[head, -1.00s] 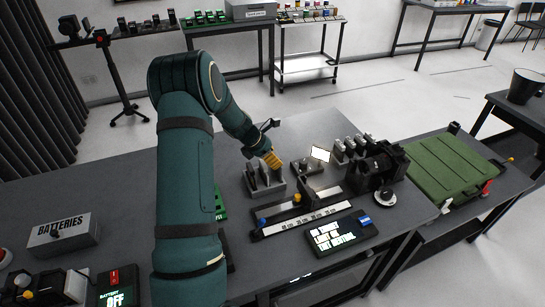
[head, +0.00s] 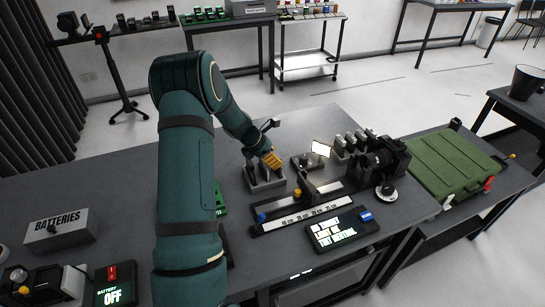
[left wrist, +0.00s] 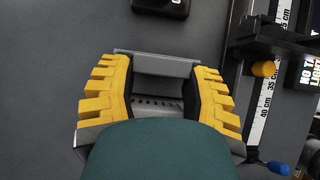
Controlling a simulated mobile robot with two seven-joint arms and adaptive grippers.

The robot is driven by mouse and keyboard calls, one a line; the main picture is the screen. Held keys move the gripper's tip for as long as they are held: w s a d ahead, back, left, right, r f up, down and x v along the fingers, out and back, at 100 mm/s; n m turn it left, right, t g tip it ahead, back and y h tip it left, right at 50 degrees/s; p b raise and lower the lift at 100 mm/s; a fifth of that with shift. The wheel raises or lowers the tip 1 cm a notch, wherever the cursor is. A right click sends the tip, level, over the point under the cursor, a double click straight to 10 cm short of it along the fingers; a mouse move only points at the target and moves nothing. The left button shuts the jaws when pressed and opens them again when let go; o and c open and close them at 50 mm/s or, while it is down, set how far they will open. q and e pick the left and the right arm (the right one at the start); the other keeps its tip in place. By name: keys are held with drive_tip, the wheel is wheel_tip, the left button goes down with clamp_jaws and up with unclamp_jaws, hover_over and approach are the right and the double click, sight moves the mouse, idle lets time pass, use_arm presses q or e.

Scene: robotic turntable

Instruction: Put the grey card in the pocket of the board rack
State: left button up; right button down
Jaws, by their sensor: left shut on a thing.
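The grey board rack (head: 266,187) stands on the dark table in the middle of the head view, with upright walls. My left gripper (head: 272,161), with yellow ribbed fingers, points down at the rack's top from behind. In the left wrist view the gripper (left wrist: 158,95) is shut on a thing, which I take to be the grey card. The card is mostly hidden between the fingers, and grey surfaces show there. I cannot tell where card and rack part, or whether the card is inside a pocket. My right gripper is not in view.
A ruled slide (head: 300,213) with a blue knob lies right in front of the rack, and a lit display (head: 341,229) is nearer me. A black device (head: 380,163) stands right, beside a green case (head: 452,167). A batteries box (head: 60,231) stands at left.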

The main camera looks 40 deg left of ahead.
use_arm(q)
drive_tip(key=o, duration=1.2)
drive_tip(key=v, duration=1.2)
